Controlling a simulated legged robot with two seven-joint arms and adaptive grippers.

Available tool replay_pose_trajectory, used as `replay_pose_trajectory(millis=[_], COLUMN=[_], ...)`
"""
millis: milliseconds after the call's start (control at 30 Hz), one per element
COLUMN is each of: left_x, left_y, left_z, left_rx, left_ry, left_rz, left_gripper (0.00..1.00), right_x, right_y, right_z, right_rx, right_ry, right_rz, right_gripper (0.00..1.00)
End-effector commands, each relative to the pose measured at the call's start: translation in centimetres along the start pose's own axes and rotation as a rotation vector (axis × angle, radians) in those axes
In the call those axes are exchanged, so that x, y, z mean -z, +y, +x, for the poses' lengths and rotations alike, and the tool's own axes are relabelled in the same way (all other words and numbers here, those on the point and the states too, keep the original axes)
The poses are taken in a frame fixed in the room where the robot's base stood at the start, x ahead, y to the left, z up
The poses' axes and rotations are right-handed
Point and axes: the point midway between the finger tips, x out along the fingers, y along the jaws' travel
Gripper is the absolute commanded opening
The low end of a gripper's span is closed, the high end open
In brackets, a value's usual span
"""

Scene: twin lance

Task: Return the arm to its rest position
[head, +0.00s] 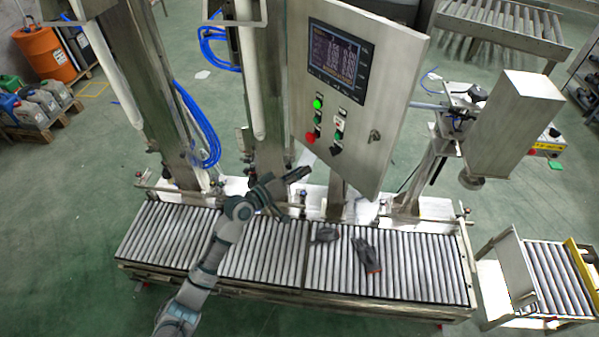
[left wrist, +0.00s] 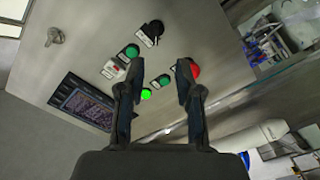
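My left arm (head: 211,262) reaches up from the bottom of the head view, over the roller conveyor. My left gripper (head: 292,190) is in front of the lower part of a grey control panel (head: 362,25). In the left wrist view the two fingers of the gripper (left wrist: 158,78) are apart with nothing held between them. Past the fingers that view shows the panel face (left wrist: 85,45), with a lit green button (left wrist: 146,94) and a red button (left wrist: 194,69). I cannot tell the exact gap to the panel. My right arm and gripper are not in view.
The roller conveyor (head: 265,250) runs beneath the arm, with dark gloves (head: 366,256) lying on it. Steel columns (head: 140,70) with blue hoses (head: 207,130) stand left of the panel. A boxy steel unit (head: 513,110) stands right.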

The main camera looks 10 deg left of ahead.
Motion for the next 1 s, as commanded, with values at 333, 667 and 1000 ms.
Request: replay_pose_trajectory(millis=[333,667,1000], left_x=[0.0,-1.3,-16.0], left_y=[0.0,-2.8,-23.3], left_z=[-0.2,-0.2,-5.7], left_rx=[-0.001,0.055,0.487], left_ry=[0.000,-0.002,-0.115], left_rz=[0.000,-0.006,0.021], left_gripper=[0.34,0.34,0.34], right_x=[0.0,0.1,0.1], right_y=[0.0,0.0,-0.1], right_z=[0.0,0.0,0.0], right_rx=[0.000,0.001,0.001], right_ry=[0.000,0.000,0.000], right_rz=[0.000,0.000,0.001], right_gripper=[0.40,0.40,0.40])
